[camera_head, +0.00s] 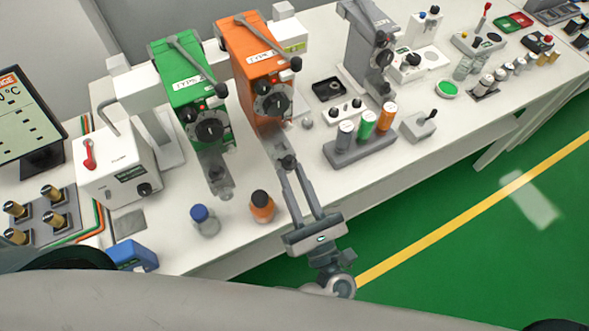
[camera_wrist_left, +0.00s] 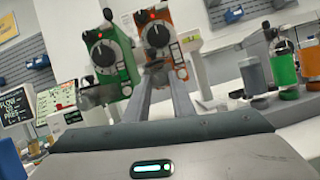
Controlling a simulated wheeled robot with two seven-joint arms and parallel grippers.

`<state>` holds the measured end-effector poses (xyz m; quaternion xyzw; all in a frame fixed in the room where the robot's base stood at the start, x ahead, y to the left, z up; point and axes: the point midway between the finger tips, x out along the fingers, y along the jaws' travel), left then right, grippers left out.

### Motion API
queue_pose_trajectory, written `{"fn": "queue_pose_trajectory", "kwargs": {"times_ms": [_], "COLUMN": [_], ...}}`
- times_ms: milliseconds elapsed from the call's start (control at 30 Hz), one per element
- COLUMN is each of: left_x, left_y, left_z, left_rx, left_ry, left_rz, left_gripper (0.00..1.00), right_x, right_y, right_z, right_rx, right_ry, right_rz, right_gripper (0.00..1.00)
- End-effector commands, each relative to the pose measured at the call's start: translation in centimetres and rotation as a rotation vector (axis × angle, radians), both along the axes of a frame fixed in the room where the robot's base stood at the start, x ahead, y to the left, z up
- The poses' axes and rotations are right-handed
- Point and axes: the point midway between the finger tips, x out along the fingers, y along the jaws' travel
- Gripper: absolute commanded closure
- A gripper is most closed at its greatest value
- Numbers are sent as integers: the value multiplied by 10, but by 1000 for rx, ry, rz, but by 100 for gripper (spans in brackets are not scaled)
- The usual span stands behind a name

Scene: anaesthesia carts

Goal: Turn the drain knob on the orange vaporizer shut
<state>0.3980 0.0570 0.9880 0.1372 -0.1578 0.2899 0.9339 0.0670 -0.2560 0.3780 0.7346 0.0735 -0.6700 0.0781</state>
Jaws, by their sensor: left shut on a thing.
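The orange vaporizer (camera_head: 258,75) stands on the white bench right of the green vaporizer (camera_head: 190,95). It has a large dark dial on its front and also shows in the left wrist view (camera_wrist_left: 153,18). The drain knob (camera_head: 287,162) is a small dark knob low at the orange vaporizer's front. My left gripper (camera_head: 289,167) reaches up from the bench's front edge, its two fingers shut on the drain knob. In the left wrist view the fingers (camera_wrist_left: 164,75) point at the vaporizer's lower part; the knob is hard to make out there. My right gripper is not in view.
An orange bottle (camera_head: 262,207) and a blue-capped bottle (camera_head: 204,222) stand left of my left gripper. A grey rack (camera_head: 345,155) with several coloured cylinders stands to the right. The bench's front edge lies under my left gripper.

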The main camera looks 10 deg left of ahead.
Motion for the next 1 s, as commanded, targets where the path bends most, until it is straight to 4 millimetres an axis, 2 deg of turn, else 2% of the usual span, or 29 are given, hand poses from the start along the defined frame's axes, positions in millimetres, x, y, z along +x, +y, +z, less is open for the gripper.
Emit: {"fn": "queue_pose_trajectory", "kwargs": {"times_ms": [33,200,633,667,700,733,1000], "left_x": [0,0,0,0,0,0,0], "left_y": [1,1,1,1,1,1,1], "left_z": [4,2,1,1,1,1,0], "left_rx": [17,57,67,67,67,67,66], "left_ry": [13,40,46,46,46,46,46], "left_rz": [3,4,5,5,5,5,3], "left_gripper": [100,100,100,73,64,59,59], "right_x": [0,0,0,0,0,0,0], "right_y": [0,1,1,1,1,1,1], "right_z": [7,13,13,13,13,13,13], "right_rx": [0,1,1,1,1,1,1], "right_ry": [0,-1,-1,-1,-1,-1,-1], "right_rz": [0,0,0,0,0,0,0], "right_gripper": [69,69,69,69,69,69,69]}}
